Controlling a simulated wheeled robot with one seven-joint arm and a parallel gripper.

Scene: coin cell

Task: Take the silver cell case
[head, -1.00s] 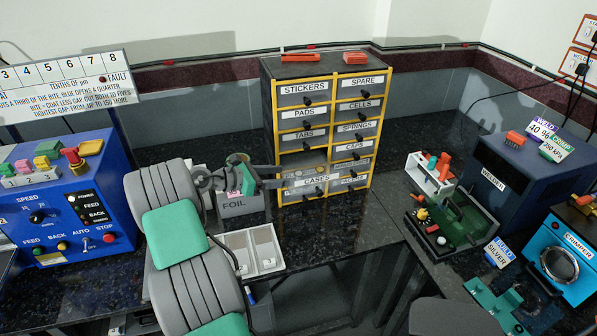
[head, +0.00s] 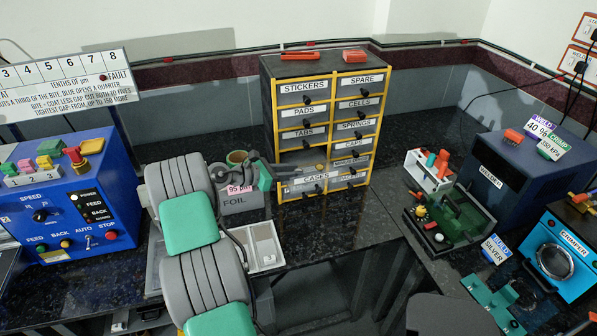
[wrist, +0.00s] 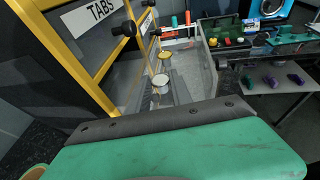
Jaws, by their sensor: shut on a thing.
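The silver cell case (wrist: 160,85) is a small pale round disc in the wrist view, low in the open drawer labelled CASES (head: 317,179). My gripper (head: 297,170) reaches over that drawer from the left, with its thin fingers at the drawer's inside. It is shut on the silver case; the finger contact is small and partly hidden behind the gripper's green and grey body. A gold disc (wrist: 163,54) lies just beyond the silver one, and shows small in the head view (head: 320,167).
The drawer cabinet (head: 325,70) rises close behind and beside my gripper. The welder (head: 500,170) is far right.

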